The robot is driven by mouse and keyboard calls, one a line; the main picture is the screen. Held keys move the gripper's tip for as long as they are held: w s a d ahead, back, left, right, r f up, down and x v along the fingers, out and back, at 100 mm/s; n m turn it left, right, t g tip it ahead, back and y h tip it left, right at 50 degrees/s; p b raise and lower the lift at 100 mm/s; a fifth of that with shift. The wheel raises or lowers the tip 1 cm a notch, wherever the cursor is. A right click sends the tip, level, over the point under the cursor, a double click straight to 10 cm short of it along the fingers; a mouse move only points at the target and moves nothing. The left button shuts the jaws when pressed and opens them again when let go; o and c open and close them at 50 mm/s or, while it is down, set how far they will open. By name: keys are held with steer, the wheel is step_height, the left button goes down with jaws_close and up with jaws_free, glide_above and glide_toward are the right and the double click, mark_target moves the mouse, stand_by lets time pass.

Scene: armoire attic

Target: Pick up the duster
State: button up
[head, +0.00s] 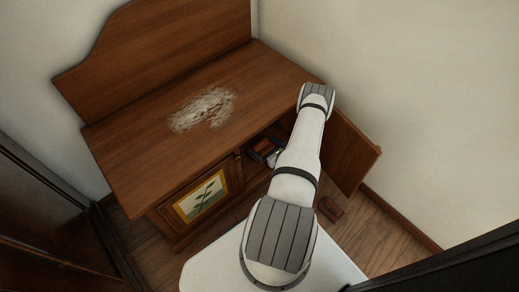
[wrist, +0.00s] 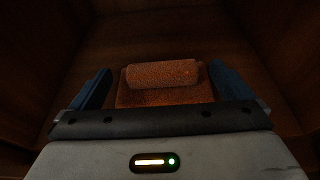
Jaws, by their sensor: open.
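The wrist view shows a reddish-brown block with a rounded, textured roll, which looks like the duster (wrist: 165,82), inside a dark wooden space. My gripper (wrist: 160,92) is open, with one blue finger on each side of it. Small gaps show between the fingers and the block. In the head view my gripper (head: 262,152) is in the open cabinet compartment, partly hidden by my arm. A reddish-brown patch there appears to be the same duster (head: 265,145). Its lower part is hidden by the gripper body in the wrist view.
The wooden cabinet (head: 140,165) has a pale dusty patch (head: 204,109) on its top. Its right door (head: 350,155) stands open beside my arm. Walls close in behind and at the right.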

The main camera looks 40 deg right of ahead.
mark_target(262, 145)
steer(key=b+x, duration=0.1)
steer(key=x, duration=0.2)
steer(key=shift+w, duration=0.1)
steer(key=c, duration=1)
steer(key=shift+c, duration=0.2)
